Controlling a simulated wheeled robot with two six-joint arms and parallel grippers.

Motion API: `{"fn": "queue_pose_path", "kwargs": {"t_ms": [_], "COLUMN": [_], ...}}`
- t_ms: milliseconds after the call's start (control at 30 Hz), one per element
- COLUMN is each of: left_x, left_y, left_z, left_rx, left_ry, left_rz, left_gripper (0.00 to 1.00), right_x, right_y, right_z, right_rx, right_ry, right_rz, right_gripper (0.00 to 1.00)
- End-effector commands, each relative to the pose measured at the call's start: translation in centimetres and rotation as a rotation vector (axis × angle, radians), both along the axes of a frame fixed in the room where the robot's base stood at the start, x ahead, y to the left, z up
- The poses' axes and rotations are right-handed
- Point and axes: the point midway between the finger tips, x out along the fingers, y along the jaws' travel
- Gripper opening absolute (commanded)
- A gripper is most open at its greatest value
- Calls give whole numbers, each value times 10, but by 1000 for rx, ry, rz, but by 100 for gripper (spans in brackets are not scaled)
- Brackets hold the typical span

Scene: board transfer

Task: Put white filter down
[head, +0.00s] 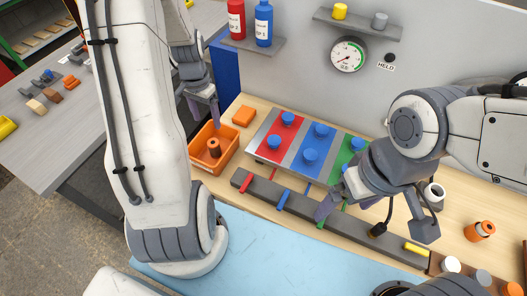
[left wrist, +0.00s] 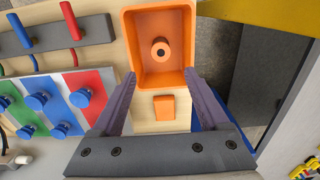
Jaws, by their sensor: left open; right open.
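My left gripper (head: 203,104) is open and empty above the back of the orange bin (head: 226,162). In the left wrist view its spread fingers (left wrist: 160,100) frame an orange block (left wrist: 164,107) on the bench. An orange-brown filter (head: 213,148) stands inside the bin, also seen there (left wrist: 160,50).
A red, blue and green board (head: 264,148) with blue knobs lies mid-bench behind the dark rail (head: 266,198) with coloured levers. An orange spool (head: 480,231) and a brown tray (head: 436,262) with small caps are at right. The blue mat (head: 262,255) in front is clear.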

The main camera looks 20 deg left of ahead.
Motion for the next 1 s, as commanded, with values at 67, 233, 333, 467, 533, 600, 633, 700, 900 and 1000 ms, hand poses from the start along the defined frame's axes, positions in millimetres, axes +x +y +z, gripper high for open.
{"fn": "queue_pose_path", "kwargs": {"t_ms": [67,233,333,467,533,600,633,700,900,1000], "left_x": [4,6,-15,-64,-94,-123,-133,-154,-180,-181], "left_y": [-14,-101,-171,-243,-270,-287,-292,-300,-306,-306], "left_z": [7,44,70,97,107,114,116,119,122,122], "left_rx": [1,-5,-18,-41,-54,-65,-70,-78,-88,-88], "left_ry": [-5,-25,-34,-40,-40,-37,-37,-33,-24,-23], "left_rz": [-20,-136,-231,-351,-410,-460,-479,-513,-554,-553], "left_gripper": [78,78,78,78,78,78,78,78,78,78], "right_x": [0,0,0,0,0,0,0,0,0,0], "right_y": [0,0,0,0,0,0,0,0,0,0], "right_z": [0,0,0,0,0,0,0,0,0,0], "right_rx": [0,0,0,0,0,0,0,0,0,0], "right_ry": [0,0,0,0,0,0,0,0,0,0], "right_rz": [0,0,0,0,0,0,0,0,0,0], "right_gripper": [100,100,100,100,100,100,100,100,100,100]}}
